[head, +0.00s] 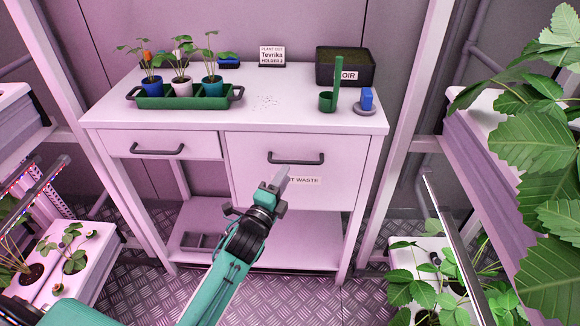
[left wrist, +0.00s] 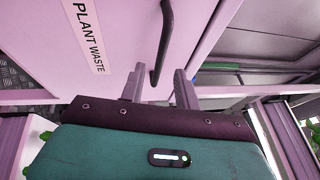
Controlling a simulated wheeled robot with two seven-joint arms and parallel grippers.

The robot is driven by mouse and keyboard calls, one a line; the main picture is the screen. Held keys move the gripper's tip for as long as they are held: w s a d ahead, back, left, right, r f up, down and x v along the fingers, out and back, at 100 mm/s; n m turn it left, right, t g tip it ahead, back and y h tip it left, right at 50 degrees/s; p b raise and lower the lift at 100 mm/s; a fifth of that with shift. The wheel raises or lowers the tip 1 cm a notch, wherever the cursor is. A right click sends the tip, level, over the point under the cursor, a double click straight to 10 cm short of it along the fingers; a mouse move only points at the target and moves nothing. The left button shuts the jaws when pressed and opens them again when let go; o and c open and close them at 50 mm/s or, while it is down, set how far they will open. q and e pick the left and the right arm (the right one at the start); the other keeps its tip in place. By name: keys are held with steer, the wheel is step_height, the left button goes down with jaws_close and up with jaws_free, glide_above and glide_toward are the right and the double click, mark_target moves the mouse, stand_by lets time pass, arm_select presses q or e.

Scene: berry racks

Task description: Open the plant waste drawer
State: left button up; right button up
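The plant waste drawer (head: 250,177) is the large pink-white front at the right of the bench, with a "PLANT WASTE" label partly hidden by my gripper. It looks shut. Its dark bar handle (head: 296,160) runs across the upper front. My left gripper (head: 281,180) is just below the handle in the head view, pointing up at it. In the left wrist view, its fingers (left wrist: 160,86) are apart, and the near end of the handle (left wrist: 166,40) appears between them. I cannot tell whether the fingers straddle the bar in depth. My right gripper is not in view.
A smaller drawer (head: 160,145) with its own handle is at the left. On the bench top (head: 262,112) stand a green tray (head: 190,103) with potted seedlings, a dark soil box (head: 345,68) and a green scoop (head: 327,101). Plant racks flank both sides.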

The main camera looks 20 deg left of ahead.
mark_target(298, 145)
arm_select(q)
steer(key=shift+x, duration=2.25)
jaws_close()
